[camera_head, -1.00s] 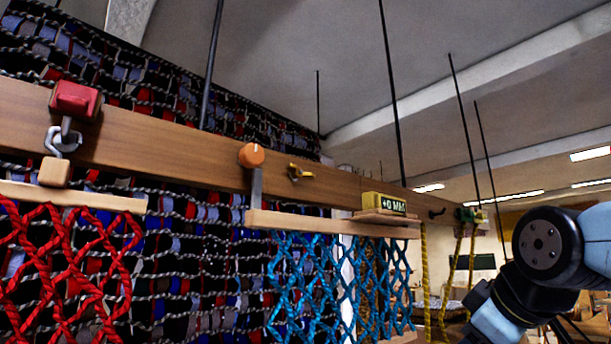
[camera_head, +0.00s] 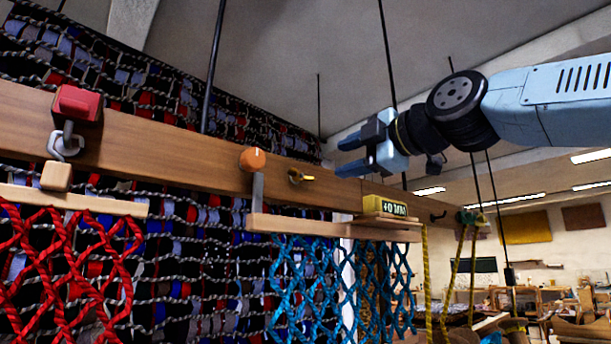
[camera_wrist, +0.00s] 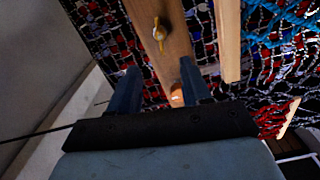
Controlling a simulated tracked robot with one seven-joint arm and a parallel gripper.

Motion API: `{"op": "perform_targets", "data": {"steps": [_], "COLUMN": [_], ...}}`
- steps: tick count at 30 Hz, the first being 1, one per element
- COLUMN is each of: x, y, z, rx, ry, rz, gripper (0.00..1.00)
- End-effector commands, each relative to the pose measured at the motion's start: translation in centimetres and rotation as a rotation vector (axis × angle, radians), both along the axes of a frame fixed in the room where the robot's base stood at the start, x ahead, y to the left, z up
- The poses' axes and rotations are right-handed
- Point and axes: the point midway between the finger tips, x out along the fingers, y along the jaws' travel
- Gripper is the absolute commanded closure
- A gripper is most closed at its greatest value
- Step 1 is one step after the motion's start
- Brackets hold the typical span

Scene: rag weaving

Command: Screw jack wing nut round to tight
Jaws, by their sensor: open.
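The yellow wing nut (camera_head: 301,176) sits on the face of the wooden beam (camera_head: 140,138), right of the orange knob (camera_head: 252,160). In the head view its wing lies near level. My gripper (camera_head: 345,157) is open and empty, to the right of the wing nut and apart from it, its fingers pointing left. In the wrist view the wing nut (camera_wrist: 160,33) shows beyond my open fingers (camera_wrist: 158,92), near the top of the picture. The orange knob (camera_wrist: 177,95) shows between the fingers in that view.
A red block (camera_head: 76,103) and red netting (camera_head: 65,270) are at left. Dark rods (camera_head: 213,65) hang from above. Free air lies in front of the beam.

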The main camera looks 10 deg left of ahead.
Motion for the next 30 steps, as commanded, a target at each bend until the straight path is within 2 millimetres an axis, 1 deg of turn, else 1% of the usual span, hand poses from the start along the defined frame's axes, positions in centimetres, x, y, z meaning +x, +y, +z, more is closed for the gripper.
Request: {"op": "perform_targets", "data": {"steps": [5,21,27,30], "x": [1.4,6.9,8.3,8.6], "y": [1.6,8.2,9.7,10.0], "z": [-0.1,-0.2,-0.1,-0.1], "rx": [-0.004,-0.003,-0.002,-0.001], "ry": [0.001,0.003,0.002,0.002], "rz": [0.000,0.000,0.000,-0.001], "gripper": [0.52,0.52,0.52,0.52]}}
